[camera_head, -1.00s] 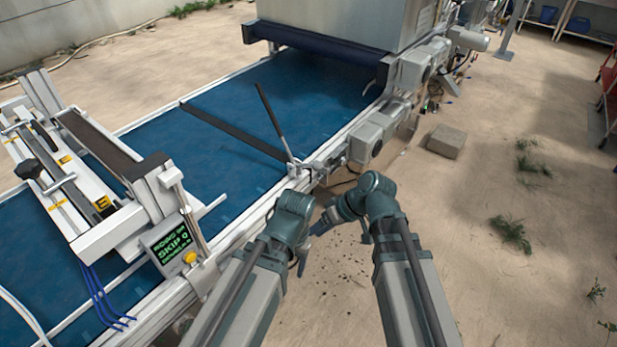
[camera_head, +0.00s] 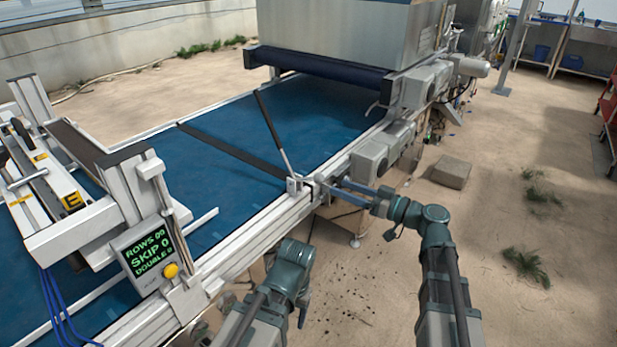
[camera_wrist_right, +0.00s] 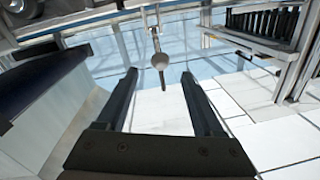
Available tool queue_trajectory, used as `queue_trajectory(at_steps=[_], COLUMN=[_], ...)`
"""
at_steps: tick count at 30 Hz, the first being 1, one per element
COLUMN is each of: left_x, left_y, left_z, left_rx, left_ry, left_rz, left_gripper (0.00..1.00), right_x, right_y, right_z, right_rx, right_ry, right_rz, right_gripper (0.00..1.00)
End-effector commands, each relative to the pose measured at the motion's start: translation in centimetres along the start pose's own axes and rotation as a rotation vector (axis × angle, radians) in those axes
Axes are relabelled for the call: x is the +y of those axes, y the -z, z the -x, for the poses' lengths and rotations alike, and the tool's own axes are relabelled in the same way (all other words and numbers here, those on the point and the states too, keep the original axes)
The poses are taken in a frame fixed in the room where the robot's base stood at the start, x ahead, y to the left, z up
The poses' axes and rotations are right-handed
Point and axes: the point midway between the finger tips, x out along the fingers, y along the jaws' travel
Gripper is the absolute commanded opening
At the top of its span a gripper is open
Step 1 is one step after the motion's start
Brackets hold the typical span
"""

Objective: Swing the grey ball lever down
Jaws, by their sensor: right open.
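The grey ball (camera_wrist_right: 160,61) shows in the right wrist view at the end of a thin rod that runs up from it. My right gripper (camera_wrist_right: 159,76) is open, its two dark fingers pointing toward the ball. The ball sits just beyond the fingertips, roughly centred between them; contact cannot be made out.
The blue conveyor belt (camera_head: 225,125) runs under a grey hood (camera_head: 330,30). A slanted dark rod (camera_head: 272,130) stands at the near rail, by a dark bar across the belt. A seeder display (camera_head: 150,250) is at left. A stone block (camera_head: 449,173) lies on the ground at right.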

Motion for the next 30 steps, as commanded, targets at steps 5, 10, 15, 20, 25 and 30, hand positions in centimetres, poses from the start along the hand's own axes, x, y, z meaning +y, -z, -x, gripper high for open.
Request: queue_trajectory(at_steps=[5,10,15,20,25,30], left_x=[0.0,0.0,0.0,0.0,0.0,0.0], left_y=[0.0,0.0,0.0,0.0,0.0,0.0], left_z=[0.0,0.0,0.0,0.0,0.0,0.0], left_rx=[0.0,0.0,0.0,0.0,0.0,0.0], left_ry=[0.0,0.0,0.0,0.0,0.0,0.0], left_rz=[0.0,0.0,0.0,0.0,0.0,0.0], left_gripper=[0.65,0.65,0.65,0.65,0.65,0.65], right_x=[0.1,0.1,0.1,0.0,0.0,0.0], right_y=[0.0,0.0,0.0,0.0,-0.1,-0.1], right_z=[-4.0,-7.3,-9.7,-11.0,-11.4,-11.4], right_rx=[-0.002,-0.002,-0.002,-0.001,-0.001,-0.001], right_ry=[0.004,0.004,0.002,0.001,0.001,0.001], right_rz=[-0.001,-0.001,-0.001,-0.001,-0.001,-0.001], right_gripper=[0.69,0.69,0.69,0.69,0.69,0.69])
